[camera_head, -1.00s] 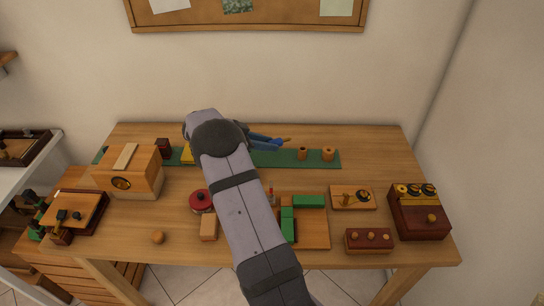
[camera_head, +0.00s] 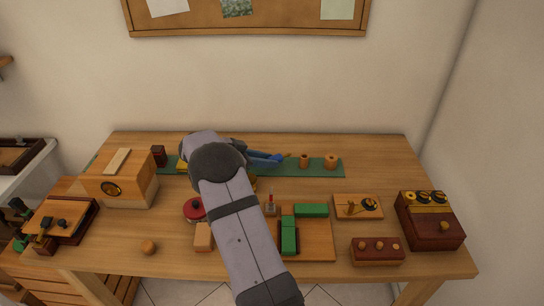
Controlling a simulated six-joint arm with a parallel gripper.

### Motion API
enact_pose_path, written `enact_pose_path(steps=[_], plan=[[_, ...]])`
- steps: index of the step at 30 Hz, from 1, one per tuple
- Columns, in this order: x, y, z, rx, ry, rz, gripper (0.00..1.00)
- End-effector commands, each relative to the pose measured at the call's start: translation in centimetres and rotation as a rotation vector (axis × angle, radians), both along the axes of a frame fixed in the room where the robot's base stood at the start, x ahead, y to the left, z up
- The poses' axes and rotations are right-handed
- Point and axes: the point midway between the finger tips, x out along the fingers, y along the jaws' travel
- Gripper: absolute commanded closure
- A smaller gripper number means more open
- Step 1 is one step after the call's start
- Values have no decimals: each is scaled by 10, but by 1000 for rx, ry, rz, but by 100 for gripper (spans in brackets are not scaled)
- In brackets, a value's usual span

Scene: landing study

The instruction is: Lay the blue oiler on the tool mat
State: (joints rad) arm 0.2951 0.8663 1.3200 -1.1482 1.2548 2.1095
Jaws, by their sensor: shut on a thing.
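The blue oiler (camera_head: 264,157) lies nearly level, its orange-brown tip pointing right. It is over or on the green tool mat (camera_head: 284,169), a long strip along the back of the table; I cannot tell whether it touches. My gripper (camera_head: 248,154) is mostly hidden behind my grey arm and is shut on the oiler's left part. The arm also covers the middle of the mat.
Two small wooden cups (camera_head: 330,161) stand on the mat's right part. A yellow thing (camera_head: 182,167) and a dark red block (camera_head: 158,156) are at its left. A wooden box (camera_head: 122,182) stands front left, a red round thing (camera_head: 194,209) nearer.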

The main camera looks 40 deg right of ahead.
Motion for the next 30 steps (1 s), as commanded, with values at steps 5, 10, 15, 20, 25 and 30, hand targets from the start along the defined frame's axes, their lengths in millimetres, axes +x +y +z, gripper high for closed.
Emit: enact_pose_path(steps=[5, 10, 15, 20, 25, 30], plan=[[0, 0, 0, 0, 0, 0, 100], [0, 0, -2, 0, 0, 0, 100], [0, 0, -6, 0, 0, 0, 100], [0, 0, -9, 0, 0, 0, 100], [0, 0, -12, 0, 0, 0, 100], [0, 0, -16, 0, 0, 0, 100]])
